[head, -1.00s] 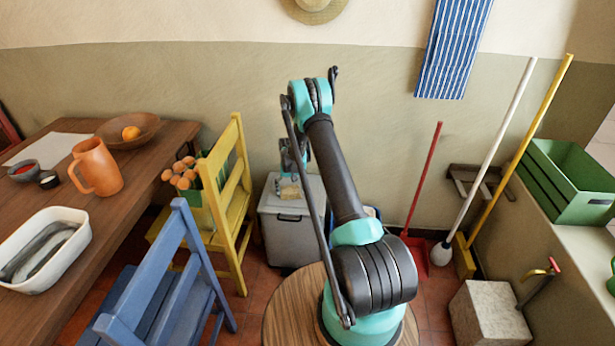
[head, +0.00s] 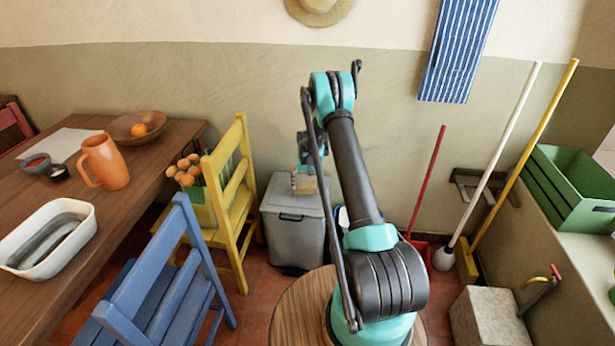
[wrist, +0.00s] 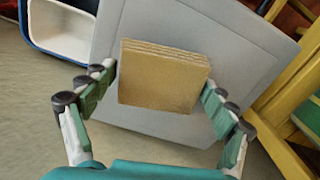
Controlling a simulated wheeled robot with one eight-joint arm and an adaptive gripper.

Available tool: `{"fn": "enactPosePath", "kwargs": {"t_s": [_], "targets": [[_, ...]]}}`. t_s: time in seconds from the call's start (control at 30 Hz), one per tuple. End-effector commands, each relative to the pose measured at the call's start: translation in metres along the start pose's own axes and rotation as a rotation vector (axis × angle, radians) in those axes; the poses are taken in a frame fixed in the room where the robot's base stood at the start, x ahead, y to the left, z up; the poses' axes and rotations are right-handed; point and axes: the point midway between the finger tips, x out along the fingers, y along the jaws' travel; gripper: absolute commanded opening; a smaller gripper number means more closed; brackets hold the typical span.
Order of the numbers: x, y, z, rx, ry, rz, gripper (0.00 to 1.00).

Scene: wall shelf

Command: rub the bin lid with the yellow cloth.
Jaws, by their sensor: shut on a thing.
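The yellow cloth is a folded, tan-yellow block (wrist: 165,80) in the wrist view, held between the two fingers of my gripper (wrist: 158,88). In the head view my gripper (head: 304,170) is over the right part of the bin lid (head: 277,192), with the cloth (head: 304,185) under it. The lid is a flat grey square and fills the middle of the wrist view (wrist: 240,45). It lies on the grey bin (head: 297,240). I cannot tell whether the cloth touches the lid. My arm hides part of the lid's right side.
A yellow chair (head: 238,195) stands close left of the bin. A white and blue container (wrist: 65,28) is beside it, partly hidden in the head view. The wall is right behind. A red-handled dustpan (head: 427,185), a mop and a broom lean to the right.

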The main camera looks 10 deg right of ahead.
Motion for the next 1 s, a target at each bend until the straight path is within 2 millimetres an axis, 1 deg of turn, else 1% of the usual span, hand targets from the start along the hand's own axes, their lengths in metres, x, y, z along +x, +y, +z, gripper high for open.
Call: {"fn": "enactPosePath", "kwargs": {"t_s": [0.03, 0.3, 0.5, 1.0], "targets": [[-0.005, 0.000, 0.000, 0.000, 0.000, 0.000, 0.62], [-0.030, 0.001, -0.002, 0.000, 0.000, 0.000, 0.62], [-0.044, 0.002, -0.002, 0.000, 0.000, 0.000, 0.62], [-0.046, 0.002, -0.002, 0.000, 0.000, 0.000, 0.62]]}}
